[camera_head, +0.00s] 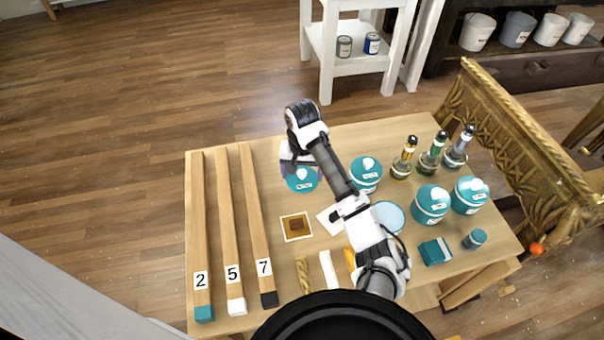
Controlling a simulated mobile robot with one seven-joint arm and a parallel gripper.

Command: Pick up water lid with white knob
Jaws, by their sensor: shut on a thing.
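A teal round lid with a white knob (302,183) is in the head view, left of the middle of the wooden table. My gripper (299,164) is directly over it, shut on its knob; the fingers are small and partly hidden by my wrist. I cannot tell whether the lid touches the table or is raised. Similar teal canisters with white knobs stand to the right: one close by (366,181), and two more at the right, (430,209) and (468,200). I cannot read their labels.
A pale blue disc (388,217) lies beside my arm. Three bottles (428,162) stand at the back right. Long numbered wooden bars (229,240) fill the left side. A framed brown square (296,227), a teal box (435,251) and a small teal cylinder (474,239) are nearer.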

